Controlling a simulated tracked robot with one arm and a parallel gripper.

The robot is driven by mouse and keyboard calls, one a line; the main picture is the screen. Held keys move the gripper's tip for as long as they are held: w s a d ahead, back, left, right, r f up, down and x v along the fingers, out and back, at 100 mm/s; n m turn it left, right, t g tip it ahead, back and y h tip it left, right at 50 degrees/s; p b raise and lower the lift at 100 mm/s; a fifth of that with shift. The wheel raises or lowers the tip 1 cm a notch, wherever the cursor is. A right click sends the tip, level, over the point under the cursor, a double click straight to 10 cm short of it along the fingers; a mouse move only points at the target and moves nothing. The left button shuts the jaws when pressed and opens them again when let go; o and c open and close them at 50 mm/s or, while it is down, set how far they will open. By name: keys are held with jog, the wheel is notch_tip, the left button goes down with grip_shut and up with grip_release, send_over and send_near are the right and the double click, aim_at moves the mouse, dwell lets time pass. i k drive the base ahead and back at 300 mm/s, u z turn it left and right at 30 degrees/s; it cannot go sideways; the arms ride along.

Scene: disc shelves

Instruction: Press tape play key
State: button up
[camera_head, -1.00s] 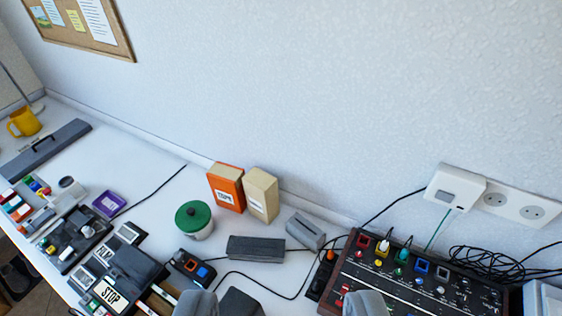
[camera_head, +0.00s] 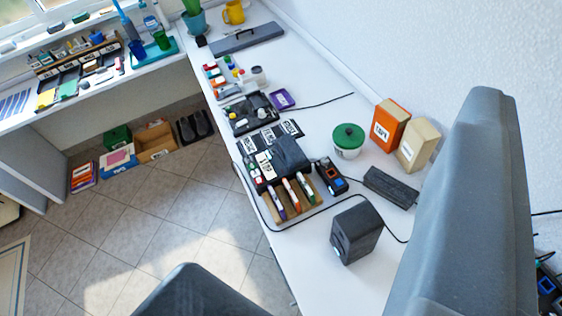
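The tape player appears to be the dark device (camera_head: 290,154) near the middle of the white desk, with several small white-labelled keys (camera_head: 266,166) on its near left side. The labels are too small to read now, so I cannot tell which key is play. More black-and-white label plates lie just behind it. My gripper (camera_head: 340,178) is open and empty, its two grey fingers wide apart, one at the bottom and one large at the right. They appear closer to the camera than the device, touching nothing I can see. The right finger hides part of the desk and wall.
A wooden tray with pens (camera_head: 292,199) stands in front of the device, a black box (camera_head: 356,232) to its lower right. A green-lidded jar (camera_head: 348,141), orange box (camera_head: 391,125) and beige box (camera_head: 418,146) stand near the wall. Cables cross the desk. Tiled floor (camera_head: 150,220) lies open at left.

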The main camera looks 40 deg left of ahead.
aim_at(252, 166)
jog(key=u, duration=1.05)
